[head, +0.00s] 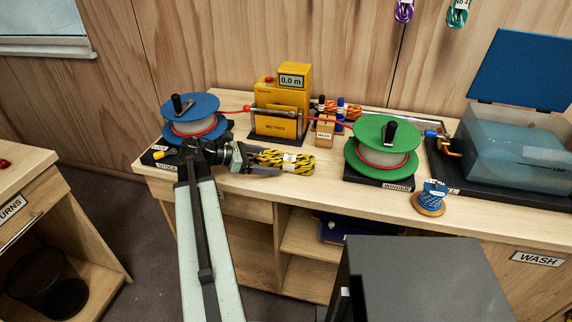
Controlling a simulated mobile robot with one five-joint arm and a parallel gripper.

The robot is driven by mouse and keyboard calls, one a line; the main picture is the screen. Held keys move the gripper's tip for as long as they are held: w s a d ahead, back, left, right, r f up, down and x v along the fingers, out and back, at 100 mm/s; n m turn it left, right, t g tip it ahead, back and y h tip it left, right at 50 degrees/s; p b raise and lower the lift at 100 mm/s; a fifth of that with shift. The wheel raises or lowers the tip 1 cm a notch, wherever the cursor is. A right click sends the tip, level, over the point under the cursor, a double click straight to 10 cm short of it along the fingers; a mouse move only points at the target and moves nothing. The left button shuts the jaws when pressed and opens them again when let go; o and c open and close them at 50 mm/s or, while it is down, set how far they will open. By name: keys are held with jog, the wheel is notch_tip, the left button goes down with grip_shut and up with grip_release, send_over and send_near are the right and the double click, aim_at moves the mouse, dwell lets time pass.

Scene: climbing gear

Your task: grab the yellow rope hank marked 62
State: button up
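A yellow and black rope hank (293,160) lies on the bench, in front of the yellow metre counter. No number can be read on it from here. My gripper (268,160) reaches in from the left, at the hank's left end. One dark finger runs along the near side of that end.
A blue reel (191,117) stands left and a green winder reel (382,145) right. The yellow counter (281,105) and small marker bottles stand behind the hank. A blue thread spool (431,197) and a blue-lidded wash tank (515,150) are further right. An orange hank (343,111) lies behind.

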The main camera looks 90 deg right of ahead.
jog(key=c, duration=1.4)
notch_tip(320, 180, up, 10)
jog(key=p, duration=1)
jog(key=shift+r, duration=0.15)
